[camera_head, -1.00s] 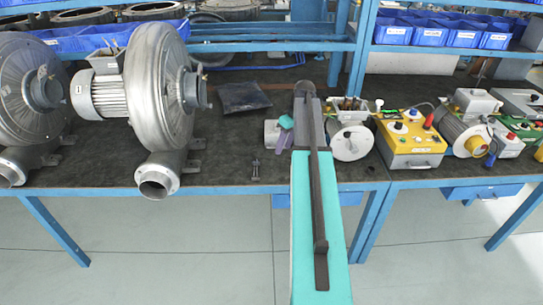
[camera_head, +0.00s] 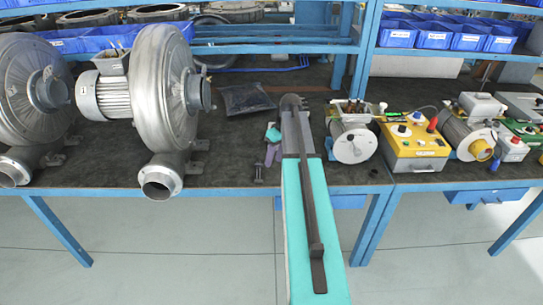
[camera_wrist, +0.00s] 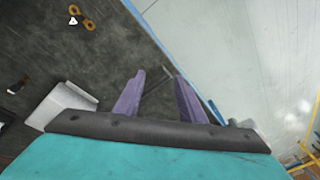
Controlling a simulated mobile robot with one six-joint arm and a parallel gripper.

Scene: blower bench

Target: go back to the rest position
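My gripper (camera_head: 270,155) shows at the left side of my teal arm in the camera_head view, over the front part of the dark bench top (camera_head: 235,155). In the camera_wrist view its two purple fingers (camera_wrist: 160,76) stand apart with a gap between them. I see no object held. A thin dark strip shows in the gap, and I cannot tell what it is.
Two large metal blowers (camera_head: 165,90) stand at the left. A motor with a white end (camera_head: 352,143) and a yellow control box (camera_head: 415,147) stand close right of my arm. A dark flat bag (camera_head: 246,98) lies behind. The floor (camera_head: 180,245) in front is clear.

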